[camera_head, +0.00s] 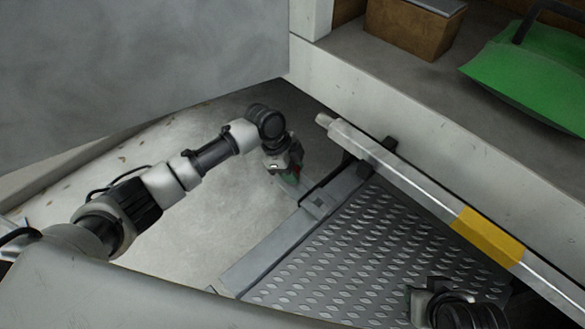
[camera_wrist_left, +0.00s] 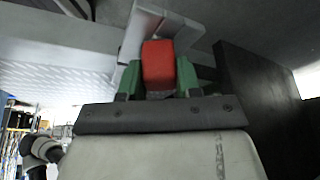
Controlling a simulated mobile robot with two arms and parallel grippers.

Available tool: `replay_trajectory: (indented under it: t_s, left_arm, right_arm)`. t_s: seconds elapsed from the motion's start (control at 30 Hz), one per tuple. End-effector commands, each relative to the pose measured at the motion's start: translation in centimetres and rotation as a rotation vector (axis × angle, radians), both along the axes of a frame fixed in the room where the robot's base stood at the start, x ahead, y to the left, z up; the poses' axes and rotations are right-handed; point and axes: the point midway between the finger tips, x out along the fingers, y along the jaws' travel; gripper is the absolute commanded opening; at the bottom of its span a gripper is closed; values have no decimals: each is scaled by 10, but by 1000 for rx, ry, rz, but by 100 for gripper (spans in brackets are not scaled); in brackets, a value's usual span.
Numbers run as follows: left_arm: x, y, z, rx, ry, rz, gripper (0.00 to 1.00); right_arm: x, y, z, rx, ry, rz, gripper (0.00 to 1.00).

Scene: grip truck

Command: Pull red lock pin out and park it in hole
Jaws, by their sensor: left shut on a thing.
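The red lock pin (camera_wrist_left: 158,65) shows in the left wrist view as a red block between two green fingertips. My left gripper (camera_wrist_left: 158,80) is shut on it, beside a light grey metal bracket. I cannot tell how far the pin sits in the bracket. The hole is not clearly visible. My right gripper (camera_head: 415,297) is at the bottom right over the platform, partly cut off, its jaws unclear.
A treadplate platform (camera_head: 375,250) with a grey side rail lies at the centre. A long white bar with a yellow band (camera_head: 487,237) runs along its right side. A brown box (camera_head: 412,30) and a green bag (camera_head: 525,70) stand on the ledge behind. The floor left of the platform is clear.

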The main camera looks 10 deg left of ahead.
Motion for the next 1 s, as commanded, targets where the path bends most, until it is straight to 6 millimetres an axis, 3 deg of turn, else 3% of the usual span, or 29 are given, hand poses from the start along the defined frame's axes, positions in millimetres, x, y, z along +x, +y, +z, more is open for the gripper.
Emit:
replay_trajectory:
  t_s: [0.5,0.53,0.7,1.0]
  left_arm:
    - [0,0,-4,0,0,1,9]
    - [0,0,-4,0,0,0,38]
    - [0,0,-4,0,0,0,63]
    - [0,0,-2,0,0,1,63]
  right_arm:
    - [3,1,1,4,-22,1,43]
    - [4,1,1,5,-26,1,43]
    - [4,1,1,5,-26,1,43]
    - [3,1,2,4,-21,2,43]
